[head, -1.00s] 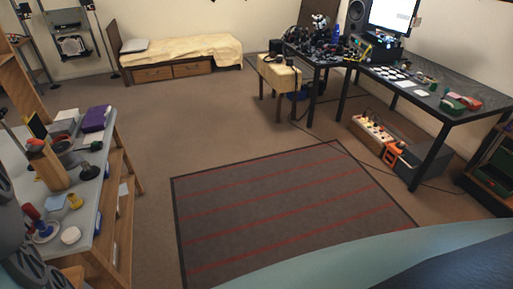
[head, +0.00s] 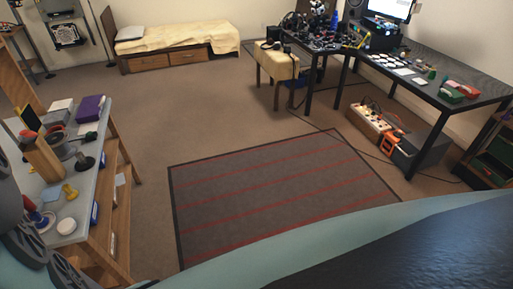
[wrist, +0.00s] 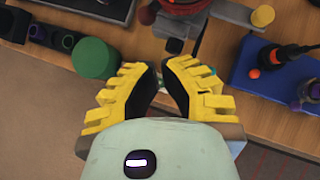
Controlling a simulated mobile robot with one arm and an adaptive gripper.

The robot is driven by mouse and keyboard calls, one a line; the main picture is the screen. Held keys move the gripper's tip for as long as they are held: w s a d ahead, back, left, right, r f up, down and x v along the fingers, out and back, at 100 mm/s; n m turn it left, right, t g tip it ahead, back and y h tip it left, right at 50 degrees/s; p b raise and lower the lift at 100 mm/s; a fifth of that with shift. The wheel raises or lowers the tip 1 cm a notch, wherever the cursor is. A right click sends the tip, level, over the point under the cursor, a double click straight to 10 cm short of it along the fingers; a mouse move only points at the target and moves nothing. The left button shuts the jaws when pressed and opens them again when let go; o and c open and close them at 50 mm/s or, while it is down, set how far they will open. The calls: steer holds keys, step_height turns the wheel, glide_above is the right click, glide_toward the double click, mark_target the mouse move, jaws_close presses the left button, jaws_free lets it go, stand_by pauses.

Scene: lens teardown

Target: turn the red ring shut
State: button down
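A red ring-shaped part (wrist: 186,6) shows at the top edge of the wrist view, above a wooden surface. The view's edge cuts it off, so its full shape and how it is seated are hidden. My gripper (wrist: 160,73) has yellow ribbed fingers with black inner pads. Its fingertips are apart with a narrow gap, and no held object shows between them. The fingertips lie below the red part in the picture and apart from it. In the head view, a small red-orange ring (head: 27,136) is on the left workbench; I cannot tell whether it is the same part.
In the wrist view, a green cylinder (wrist: 94,58) stands left of my fingers and a blue stand (wrist: 262,82) lies to the right. The head view shows the cluttered left workbench (head: 92,150), a clear striped rug (head: 265,190) and a black desk (head: 432,84).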

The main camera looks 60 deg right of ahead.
steer(key=w+p+v, duration=0.1)
steer(key=v, duration=0.7)
steer(key=shift+s+d+p, duration=0.25)
steer(key=shift+s+p, duration=0.05)
steer(key=shift+s, duration=0.15)
steer(key=shift+r, duration=0.15)
